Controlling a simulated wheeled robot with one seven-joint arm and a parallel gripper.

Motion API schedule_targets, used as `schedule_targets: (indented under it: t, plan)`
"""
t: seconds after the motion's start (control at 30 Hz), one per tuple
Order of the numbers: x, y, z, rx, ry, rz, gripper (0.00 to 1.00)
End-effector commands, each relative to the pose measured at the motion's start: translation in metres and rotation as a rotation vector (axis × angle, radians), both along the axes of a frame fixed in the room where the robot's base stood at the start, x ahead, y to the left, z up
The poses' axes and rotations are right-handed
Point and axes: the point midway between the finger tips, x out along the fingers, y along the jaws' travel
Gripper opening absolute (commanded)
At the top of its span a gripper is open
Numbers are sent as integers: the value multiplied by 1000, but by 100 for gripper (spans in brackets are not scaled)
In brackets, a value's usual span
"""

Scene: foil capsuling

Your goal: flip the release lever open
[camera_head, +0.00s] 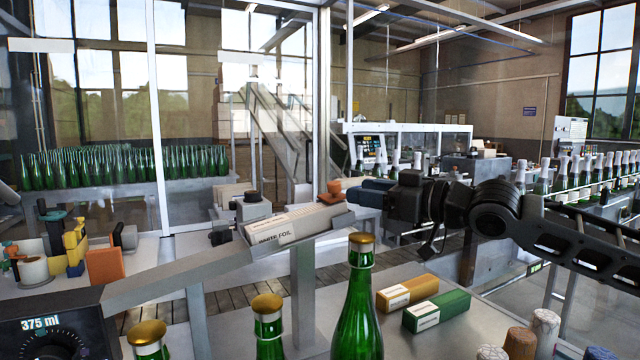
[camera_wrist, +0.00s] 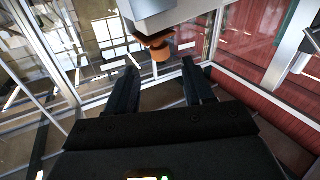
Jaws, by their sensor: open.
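An orange-brown knob (camera_head: 334,187), which looks like the release lever, sits at the upper right end of the sloping grey chute (camera_head: 190,272). In the wrist view the knob (camera_wrist: 158,46) hangs beneath a pale grey block, ahead of my fingertips and roughly between their lines. My gripper (camera_head: 352,190) points left, with its fingers just right of the knob. In the wrist view my gripper (camera_wrist: 160,72) has its two dark fingers apart and nothing between them. I cannot tell whether a finger touches the knob. A white foil carton (camera_head: 295,225) lies on the chute.
Gold-topped green bottles (camera_head: 357,310) stand in front of the chute. An orange carton (camera_head: 407,292) and a green carton (camera_head: 437,311) lie on the grey table. A dial box marked 375 ml (camera_head: 50,330) is at lower left. Glass panels with metal frames stand behind.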

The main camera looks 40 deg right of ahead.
Motion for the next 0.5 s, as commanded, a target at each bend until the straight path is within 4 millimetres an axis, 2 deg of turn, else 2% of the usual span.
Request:
schedule_targets:
  t: [0.5]
  plan:
    - [65,13,2,0,-1,1,52]
